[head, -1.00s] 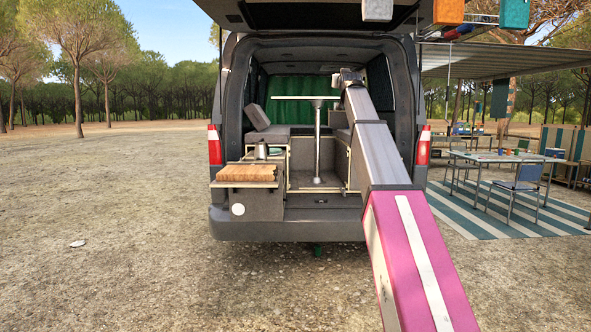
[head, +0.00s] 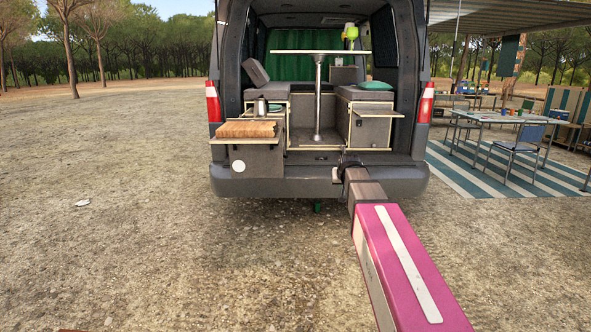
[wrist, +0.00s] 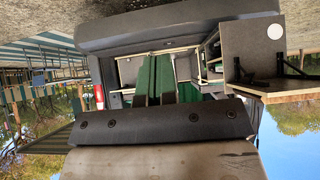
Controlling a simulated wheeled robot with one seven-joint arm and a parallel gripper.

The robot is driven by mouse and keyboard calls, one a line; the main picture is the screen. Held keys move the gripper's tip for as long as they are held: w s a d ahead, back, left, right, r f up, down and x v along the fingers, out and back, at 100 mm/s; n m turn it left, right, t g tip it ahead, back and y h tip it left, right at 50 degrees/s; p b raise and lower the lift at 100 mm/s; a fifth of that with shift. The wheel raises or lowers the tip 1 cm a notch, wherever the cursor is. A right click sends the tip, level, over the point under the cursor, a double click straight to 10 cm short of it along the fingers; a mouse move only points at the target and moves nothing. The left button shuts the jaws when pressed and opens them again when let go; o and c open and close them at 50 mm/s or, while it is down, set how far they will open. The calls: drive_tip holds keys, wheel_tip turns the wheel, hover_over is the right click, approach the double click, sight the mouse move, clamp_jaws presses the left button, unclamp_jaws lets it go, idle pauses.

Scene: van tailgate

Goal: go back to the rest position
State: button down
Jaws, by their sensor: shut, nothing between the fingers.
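My gripper (head: 338,174) shows small and dark at the end of my arm, in front of the van's rear bumper (head: 270,186) in the head view. It is shut and holds nothing. My arm reaches up from the bottom right of the picture and ends low, at about bumper height. I cannot tell the exact gap to the bumper.
A wooden board (head: 247,129) lies on the pulled-out unit at the left, with a metal kettle (head: 261,106) behind it. A table (head: 318,52) stands inside the van. A camping table (head: 505,118) and chair are at the right. Open ground lies to the left.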

drive_tip(key=s+f+g, duration=0.8)
drive_tip(key=s+f, duration=1.9)
drive_tip(key=s, duration=0.3)
drive_tip(key=shift+s+f+g, duration=0.15)
drive_tip(key=shift+s+g, duration=0.25)
